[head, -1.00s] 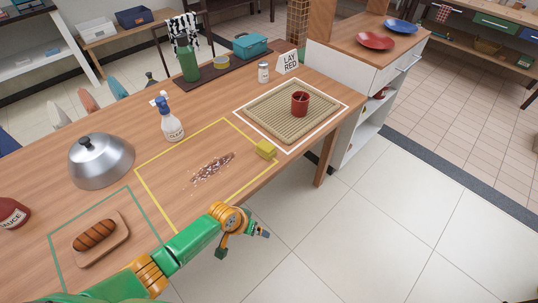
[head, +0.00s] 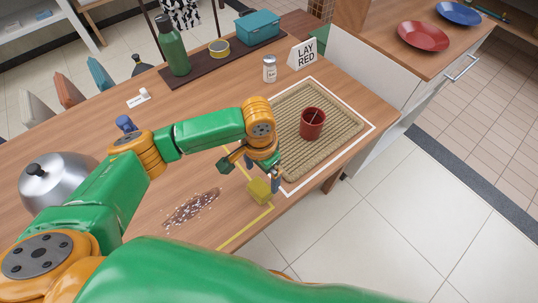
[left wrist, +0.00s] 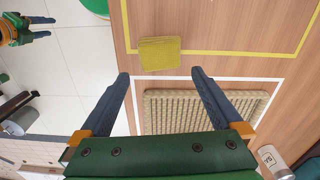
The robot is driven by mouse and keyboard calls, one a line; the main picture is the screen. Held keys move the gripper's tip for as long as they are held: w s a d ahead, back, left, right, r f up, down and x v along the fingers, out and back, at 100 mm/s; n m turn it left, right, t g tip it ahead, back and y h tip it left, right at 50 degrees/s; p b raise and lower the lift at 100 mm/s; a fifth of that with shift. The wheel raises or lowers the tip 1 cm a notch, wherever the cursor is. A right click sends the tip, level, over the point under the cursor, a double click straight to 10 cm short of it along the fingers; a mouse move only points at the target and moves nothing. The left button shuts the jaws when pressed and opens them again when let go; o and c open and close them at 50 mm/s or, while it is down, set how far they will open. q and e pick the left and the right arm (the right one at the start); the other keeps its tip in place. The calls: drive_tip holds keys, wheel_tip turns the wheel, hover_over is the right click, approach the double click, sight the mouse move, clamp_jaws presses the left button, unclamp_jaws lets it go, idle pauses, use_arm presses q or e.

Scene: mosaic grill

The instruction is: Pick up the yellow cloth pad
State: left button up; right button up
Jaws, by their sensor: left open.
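The yellow cloth pad (head: 260,191) is a small block-like pad at the front right corner of the yellow-outlined area on the wooden table. My left gripper (head: 262,170) is just behind and above it, pointing down. In the left wrist view the pad (left wrist: 160,53) lies flat, just beyond and roughly centred between the open fingertips (left wrist: 161,74). Nothing is between the fingers, and the pad looks untouched. My right gripper (left wrist: 42,27) shows small at the top left of the left wrist view, off the table, its fingers apart.
A beige ribbed mat (head: 345,107) with a red cup (head: 312,123) lies right of the gripper. Crumbs (head: 190,208) lie left of the pad. A white shaker (head: 270,69) and a "LAY RED" sign (head: 302,54) stand behind. A metal dome (head: 55,183) stands at left.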

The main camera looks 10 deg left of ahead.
sight(259, 187)
use_arm(q)
drive_tip(key=shift+w+f, duration=0.35)
drive_tip(key=shift+f, duration=0.3)
drive_tip(key=shift+s+a+f+p, duration=0.15)
drive_tip(key=shift+s+f+p, duration=0.05)
drive_tip(key=shift+s+f, duration=0.4)
drive_tip(key=shift+s+a+f+p, duration=0.15)
drive_tip(key=shift+s+f, duration=0.2)
drive_tip(key=shift+f, duration=0.3)
wheel_tip(259, 187, down, 3)
drive_tip(key=shift+r, duration=0.2)
drive_tip(key=shift+w+f, duration=0.1)
drive_tip(key=shift+f, duration=0.05)
drive_tip(key=shift+w, duration=0.15)
drive_tip(key=shift+c, duration=0.9)
drive_tip(key=c, duration=0.9)
drive_tip(key=shift+r+b, duration=0.3)
drive_tip(key=shift+r, duration=1.2)
drive_tip(key=s+d+r, duration=1)
drive_tip(key=shift+p, duration=0.45)
use_arm(e)
drive_tip(key=shift+s+d+r, duration=0.1)
drive_tip(key=shift+s+r, duration=0.15)
drive_tip(key=shift+r, duration=0.3)
